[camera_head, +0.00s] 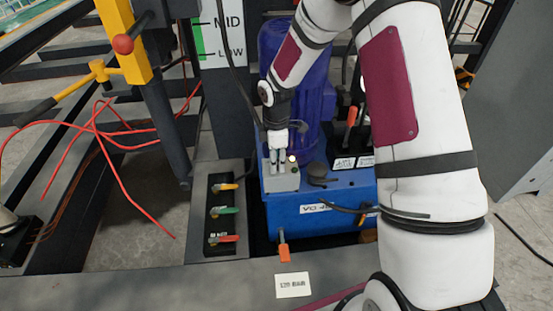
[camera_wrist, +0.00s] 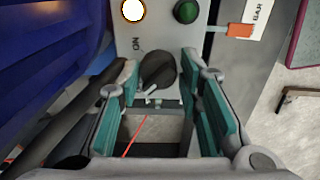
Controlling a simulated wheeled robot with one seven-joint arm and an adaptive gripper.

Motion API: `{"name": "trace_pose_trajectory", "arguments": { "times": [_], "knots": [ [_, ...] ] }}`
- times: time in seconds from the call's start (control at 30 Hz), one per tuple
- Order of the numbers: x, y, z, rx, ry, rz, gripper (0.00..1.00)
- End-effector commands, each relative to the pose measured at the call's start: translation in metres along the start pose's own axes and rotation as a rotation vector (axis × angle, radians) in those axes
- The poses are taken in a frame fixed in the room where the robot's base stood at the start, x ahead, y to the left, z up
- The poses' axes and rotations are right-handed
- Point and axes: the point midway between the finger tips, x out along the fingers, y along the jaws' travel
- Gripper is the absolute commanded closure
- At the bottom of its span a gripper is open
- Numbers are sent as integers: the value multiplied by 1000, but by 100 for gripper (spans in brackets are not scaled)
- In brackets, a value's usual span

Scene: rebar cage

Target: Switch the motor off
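The blue motor (camera_head: 310,100) stands upright on a blue tank (camera_head: 285,222), partly hidden by my arm. A grey control box (camera_head: 284,183) is at the tank's near left. In the wrist view the box carries a black rotary knob (camera_wrist: 158,68) with "ON" printed beside it, a glowing pale lamp (camera_wrist: 133,10) and a green button (camera_wrist: 186,11). My gripper (camera_head: 278,160) points down at the box. In the wrist view its teal-padded fingers (camera_wrist: 158,82) are apart, one on each side of the knob. I cannot tell whether they touch it.
Yellow, green and red valve handles (camera_head: 222,212) sit in a dark panel left of the box. An orange-handled valve (camera_head: 284,252) is on the tank's near side. Red cables (camera_head: 125,180) hang at the left, near a yellow post (camera_head: 125,40).

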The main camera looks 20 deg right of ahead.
Motion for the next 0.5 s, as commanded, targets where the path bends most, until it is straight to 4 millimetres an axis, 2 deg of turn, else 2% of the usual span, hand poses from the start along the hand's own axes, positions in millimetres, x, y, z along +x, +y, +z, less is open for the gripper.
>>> {"name": "trace_pose_trajectory", "arguments": {
  "times": [0.37,0.5],
  "knots": [
    [-1,1,0,2,0,2,51],
    [-13,2,1,2,0,5,51]
  ]
}}
